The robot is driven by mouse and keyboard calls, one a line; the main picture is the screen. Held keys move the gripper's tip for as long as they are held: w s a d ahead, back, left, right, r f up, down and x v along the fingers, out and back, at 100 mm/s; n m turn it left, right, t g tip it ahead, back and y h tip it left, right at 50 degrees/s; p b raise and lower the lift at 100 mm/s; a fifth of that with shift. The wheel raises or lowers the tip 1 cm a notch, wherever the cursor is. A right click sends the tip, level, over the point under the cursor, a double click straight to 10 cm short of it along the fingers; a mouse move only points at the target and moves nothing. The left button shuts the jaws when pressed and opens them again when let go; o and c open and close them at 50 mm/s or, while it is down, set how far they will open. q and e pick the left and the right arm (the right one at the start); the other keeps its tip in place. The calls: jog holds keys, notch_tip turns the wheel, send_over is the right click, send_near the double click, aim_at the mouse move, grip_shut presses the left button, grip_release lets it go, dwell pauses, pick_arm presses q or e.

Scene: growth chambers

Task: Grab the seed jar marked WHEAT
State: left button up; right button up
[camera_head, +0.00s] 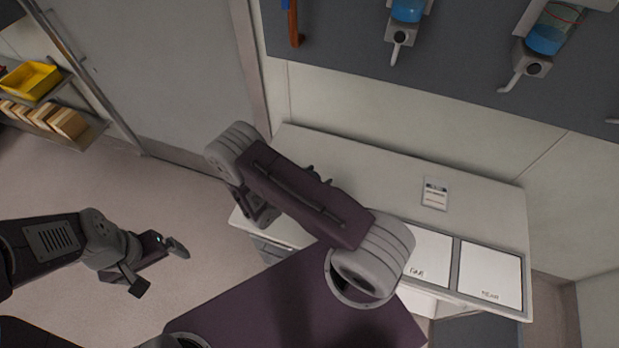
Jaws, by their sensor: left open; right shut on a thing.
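No jar marked WHEAT can be made out in the head view. My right arm bends across the white counter (390,180), and its forearm covers part of the counter top. My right gripper (318,176) is mostly hidden behind that forearm; only small dark parts show past its edge over the counter. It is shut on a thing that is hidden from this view. My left gripper (160,267) is open and empty over the floor, left of the counter.
Dispensers with blue contents (549,38) hang on the wall. A shelf at left holds a yellow bin (30,80).

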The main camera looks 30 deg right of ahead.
jog(key=s+d+r, duration=0.1)
jog(key=s, duration=0.1)
jog(key=s+d+r+b, duration=0.1)
jog(key=s+r, duration=0.1)
jog(key=s, duration=0.1)
jog(key=s+d+r, duration=0.1)
jog(key=s+r, duration=0.1)
jog(key=shift+s+d+r, duration=0.1)
jog(key=shift+s+d, duration=0.25)
jog(key=shift+d, duration=0.05)
